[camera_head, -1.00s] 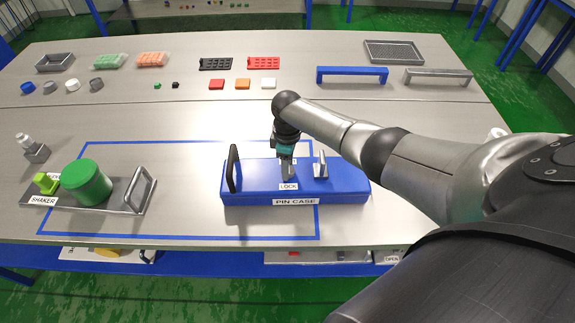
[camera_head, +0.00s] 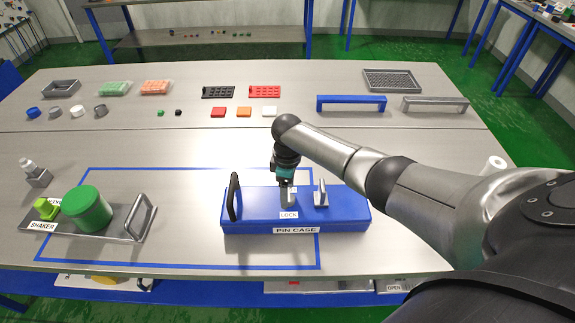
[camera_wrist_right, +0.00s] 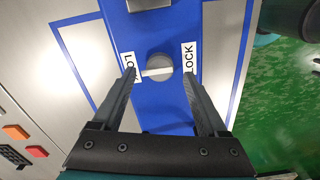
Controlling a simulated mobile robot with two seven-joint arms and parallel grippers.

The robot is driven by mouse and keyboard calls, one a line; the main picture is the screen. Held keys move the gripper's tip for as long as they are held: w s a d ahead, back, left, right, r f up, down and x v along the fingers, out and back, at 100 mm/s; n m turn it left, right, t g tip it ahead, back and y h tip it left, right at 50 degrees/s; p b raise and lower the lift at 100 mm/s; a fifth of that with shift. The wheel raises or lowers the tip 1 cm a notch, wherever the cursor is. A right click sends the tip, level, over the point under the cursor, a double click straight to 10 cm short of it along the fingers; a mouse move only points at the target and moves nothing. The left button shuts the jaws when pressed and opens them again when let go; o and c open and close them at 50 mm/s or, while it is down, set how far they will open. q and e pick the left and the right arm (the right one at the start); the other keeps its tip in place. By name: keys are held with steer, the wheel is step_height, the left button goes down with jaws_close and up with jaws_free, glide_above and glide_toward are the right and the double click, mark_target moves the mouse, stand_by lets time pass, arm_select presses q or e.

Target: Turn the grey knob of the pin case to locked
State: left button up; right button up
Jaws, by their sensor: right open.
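The blue pin case (camera_head: 345,212) stands on the table's front half, its PIN CASE label facing me. My right gripper (camera_wrist_right: 158,74) is open above the case, with one finger on each side of the knob; contact is not clear. In the head view my right gripper (camera_head: 287,203) hides the knob. My left gripper is not in view.
A black handle (camera_head: 233,197) and a grey upright bracket (camera_head: 321,193) rise from the case on either side of the gripper. A shaker plate with a green drum (camera_head: 87,208) stands to the left. Trays and small blocks line the back.

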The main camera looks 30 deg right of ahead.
step_height(320, 180, up, 13)
steer(key=p, duration=0.1)
steer(key=shift+r, duration=0.15)
stand_by(0.5)
